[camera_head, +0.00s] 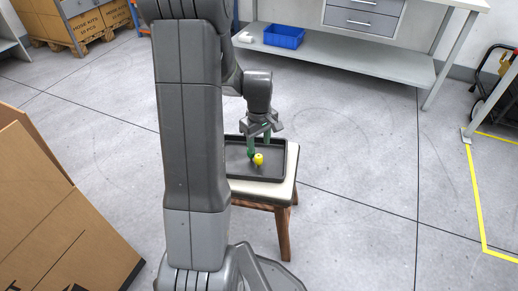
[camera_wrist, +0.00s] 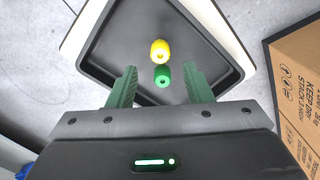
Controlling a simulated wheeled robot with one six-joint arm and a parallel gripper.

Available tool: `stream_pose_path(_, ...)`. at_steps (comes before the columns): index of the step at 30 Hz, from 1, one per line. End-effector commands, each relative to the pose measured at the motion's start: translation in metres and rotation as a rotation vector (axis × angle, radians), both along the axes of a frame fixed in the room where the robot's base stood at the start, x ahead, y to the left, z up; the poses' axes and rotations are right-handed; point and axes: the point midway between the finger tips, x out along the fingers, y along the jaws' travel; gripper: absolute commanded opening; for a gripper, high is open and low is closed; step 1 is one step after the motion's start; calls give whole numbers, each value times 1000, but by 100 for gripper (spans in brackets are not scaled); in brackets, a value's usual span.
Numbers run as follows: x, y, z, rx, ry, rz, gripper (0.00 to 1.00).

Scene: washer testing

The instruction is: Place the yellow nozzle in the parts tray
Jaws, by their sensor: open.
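The yellow nozzle (camera_head: 258,158) is inside the dark parts tray (camera_head: 270,178), near its middle. In the wrist view the yellow nozzle (camera_wrist: 160,50) sits just beyond a green nozzle (camera_wrist: 162,75), close together; I cannot tell if they touch. The tray's rim (camera_wrist: 228,72) also shows in that view. My gripper (camera_head: 259,146) hangs over the tray with its green fingers pointing down. In the wrist view my gripper (camera_wrist: 160,72) is open, with the fingers wide apart. The green nozzle lies between them in the picture, and neither finger touches a nozzle.
The tray rests on a wooden stool (camera_head: 283,225) with a pale top. A cardboard box (camera_head: 60,215) stands at the left. A workbench shelf (camera_head: 340,62) with a blue bin (camera_head: 284,36) is behind.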

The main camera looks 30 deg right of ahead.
Motion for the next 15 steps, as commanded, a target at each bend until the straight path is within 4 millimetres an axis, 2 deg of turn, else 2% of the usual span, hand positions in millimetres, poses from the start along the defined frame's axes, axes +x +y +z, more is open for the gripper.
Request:
stream_pose_path(1,1,0,15,-2,-4,0,46)
stream_pose_path(6,0,0,40,0,0,0,46)
stream_pose_path(10,0,0,49,-1,-1,0,46)
stream_pose_path(15,0,0,51,1,1,0,46)
